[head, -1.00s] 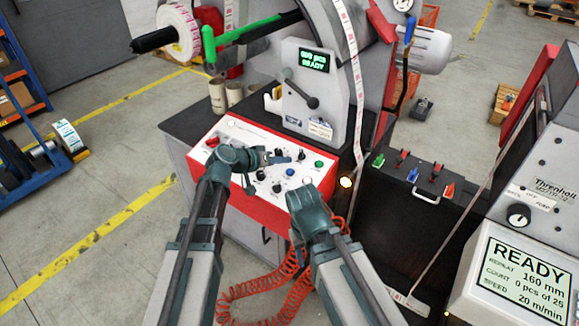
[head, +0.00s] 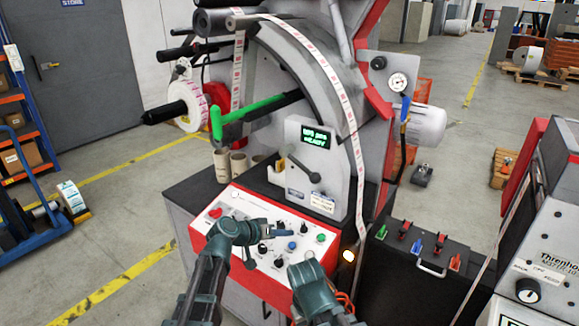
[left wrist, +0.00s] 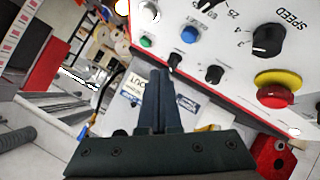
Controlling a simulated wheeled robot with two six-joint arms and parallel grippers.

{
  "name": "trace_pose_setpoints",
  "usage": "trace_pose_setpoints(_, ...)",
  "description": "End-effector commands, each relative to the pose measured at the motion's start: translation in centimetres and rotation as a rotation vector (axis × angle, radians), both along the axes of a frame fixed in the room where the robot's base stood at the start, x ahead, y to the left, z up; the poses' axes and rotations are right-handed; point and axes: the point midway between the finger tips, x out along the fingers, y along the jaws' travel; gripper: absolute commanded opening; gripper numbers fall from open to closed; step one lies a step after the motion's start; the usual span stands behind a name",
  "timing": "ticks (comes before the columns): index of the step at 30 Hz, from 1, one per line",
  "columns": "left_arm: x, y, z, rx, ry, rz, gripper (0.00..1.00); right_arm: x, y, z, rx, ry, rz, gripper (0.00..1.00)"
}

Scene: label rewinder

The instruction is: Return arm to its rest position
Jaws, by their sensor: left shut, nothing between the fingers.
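My left gripper (head: 284,233) is in front of the red-edged white control panel (head: 226,232). Its two fingers lie together with nothing between them, as the left wrist view (left wrist: 160,85) also shows. In the head view the tips appear close to the knobs and the blue button (head: 291,245); contact cannot be told. My right arm's end (head: 308,281) is at the lower middle, and its fingers cannot be made out. In the left wrist view the speed knob (left wrist: 268,40) and a red button on a yellow base (left wrist: 275,92) are beyond the fingers.
A label web (head: 349,125) runs down the machine's front. Open floor (head: 100,215) lies left.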

Motion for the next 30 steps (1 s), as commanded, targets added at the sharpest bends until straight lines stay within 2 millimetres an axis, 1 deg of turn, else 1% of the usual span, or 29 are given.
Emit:
trace_pose_setpoints(2, -2.0, -1.0, -0.9, 0.047, 0.041, -0.038, 0.0, 0.0, 0.0, 0.2, 0.0, 0.0, 0.0, 0.5)
trace_pose_setpoints(4, -5.1, -2.0, -2.5, 0.129, 0.111, -0.089, 0.0, 0.0, 0.0, 0.5, 0.0, 0.0, 0.0, 0.5)
trace_pose_setpoints(5, -6.7, -2.3, -3.4, 0.176, 0.15, -0.113, 0.0, 0.0, 0.0, 0.6, 0.0, 0.0, 0.0, 0.5)
trace_pose_setpoints(6, -9.0, -2.5, -4.6, 0.247, 0.205, -0.142, 0.0, 0.0, 0.0, 0.8, 0.0, 0.0, 0.0, 0.5)
trace_pose_setpoints(7, -10.7, -2.5, -5.4, 0.302, 0.249, -0.159, 0.0, 0.0, 0.0, 0.9, 0.0, 0.0, 0.0, 0.5)
trace_pose_setpoints(8, -12.3, -2.3, -6.2, 0.36, 0.291, -0.173, 0.0, 0.0, 0.0, 1.1, 0.0, 0.0, 0.0, 0.5)
trace_pose_setpoints(9, -14.4, -1.9, -7.1, 0.435, 0.345, -0.186, 0.0, 0.0, 0.0, 1.2, 0.0, 0.0, 0.0, 0.5)
trace_pose_setpoints(12, -18.9, -0.1, -8.6, 0.619, 0.462, -0.186, 0.0, 0.0, 0.0, 1.5, 0.0, 0.0, 0.0, 0.5)
trace_pose_setpoints(15, -22.1, 2.1, -9.1, 0.774, 0.548, -0.158, 0.0, 0.0, 0.0, 1.8, 0.0, 0.0, 0.0, 0.5)
trace_pose_setpoints(18, -24.0, 3.8, -9.0, 0.883, 0.6, -0.123, 0.0, 0.0, 0.0, 1.9, 0.0, 0.0, 0.0, 0.5)
trace_pose_setpoints(21, -24.9, 4.7, -8.9, 0.944, 0.626, -0.097, 0.0, 0.0, 0.0, 2.0, 0.0, 0.0, 0.0, 0.5)
trace_pose_setpoints(24, -25.2, 5.1, -8.8, 0.965, 0.636, -0.086, 0.0, 0.0, 0.0, 2.0, 0.0, 0.0, 0.0, 0.5)
trace_pose_setpoints(30, -25.1, 5.1, -8.9, 0.964, 0.635, -0.085, 0.0, 0.0, 0.0, 2.0, 0.0, 0.0, 0.0, 0.5)
